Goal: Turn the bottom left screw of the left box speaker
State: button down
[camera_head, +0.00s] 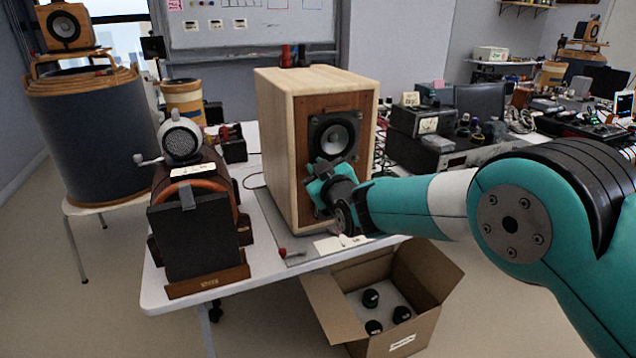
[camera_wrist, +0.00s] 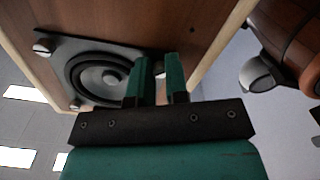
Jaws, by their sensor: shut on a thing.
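The box speaker (camera_head: 281,150) is a pale wooden cabinet with a brown front, standing on the white table. Its round black driver (camera_head: 333,134) is partly covered from below by my gripper (camera_head: 322,172). In the wrist view, the driver (camera_wrist: 98,75) sits in a dark square frame with light screw heads at its corners, such as one at the upper left (camera_wrist: 43,47). My gripper's two green fingers (camera_wrist: 155,78) are shut on a small light screw (camera_wrist: 160,71) at the frame's corner. The fingers hide part of this screw. In the head view, my gripper hides this corner.
A dark wooden device with a white round head (camera_head: 180,139) stands at the left of the table (camera_head: 240,291). An open cardboard box (camera_head: 425,290) with several dark round items lies below the table's front edge. Electronics (camera_head: 430,125) crowd the right behind my arm.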

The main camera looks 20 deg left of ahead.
jog(key=shift+m+b, duration=7.55)
jog(key=shift+m, duration=8.35)
jog(key=c, duration=1.1)
grip_release()
